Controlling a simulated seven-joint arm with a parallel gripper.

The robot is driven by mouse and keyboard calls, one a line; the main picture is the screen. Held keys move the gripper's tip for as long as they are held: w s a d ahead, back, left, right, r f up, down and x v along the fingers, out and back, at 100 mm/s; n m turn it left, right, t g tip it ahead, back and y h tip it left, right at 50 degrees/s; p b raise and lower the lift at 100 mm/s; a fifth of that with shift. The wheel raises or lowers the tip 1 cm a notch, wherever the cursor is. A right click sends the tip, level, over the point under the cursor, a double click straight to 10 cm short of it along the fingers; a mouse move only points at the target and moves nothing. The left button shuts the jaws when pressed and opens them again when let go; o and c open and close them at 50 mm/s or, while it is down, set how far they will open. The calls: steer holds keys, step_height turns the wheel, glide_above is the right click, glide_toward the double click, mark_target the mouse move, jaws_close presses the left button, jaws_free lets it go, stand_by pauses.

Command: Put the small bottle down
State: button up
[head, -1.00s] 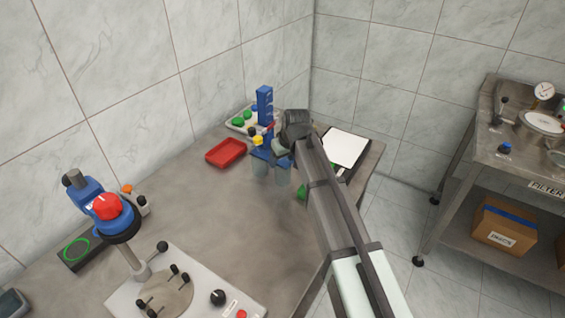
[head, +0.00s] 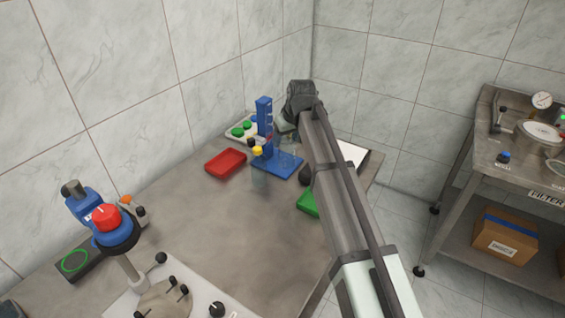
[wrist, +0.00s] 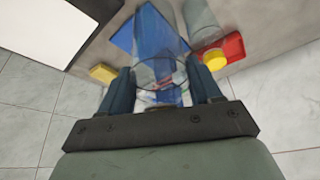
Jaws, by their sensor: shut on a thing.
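My gripper (wrist: 162,88) is shut on a clear, see-through small bottle (wrist: 160,72) that shows between its two dark fingers in the wrist view. The bottle's outline is faint, and I cannot tell whether its lower end touches anything. The blue cap feeder (head: 264,117) with its flat blue base (head: 281,166) stands on the bench, and in the wrist view it lies beyond the held bottle. In the head view my arm largely hides the gripper, just right of the feeder's column.
A clear bottle with a yellow cap (head: 258,151) stands in front of the feeder. A red tray (head: 225,164) is left of it, a green tray (head: 307,203) is right, partly behind my arm. A white sheet (head: 353,153) lies at the far right. The bench's middle is clear.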

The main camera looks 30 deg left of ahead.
steer(key=w+a+r, duration=0.2)
steer(key=w+a, duration=0.5)
steer(key=w, duration=0.2)
step_height(320, 180, down, 10)
steer(key=shift+f+n, duration=0.2)
steer(key=shift+n, duration=0.1)
steer(key=shift+a+f, duration=0.1)
steer(key=o, duration=1.3)
steer(key=shift+c, duration=0.2)
steer(key=v, duration=1.2)
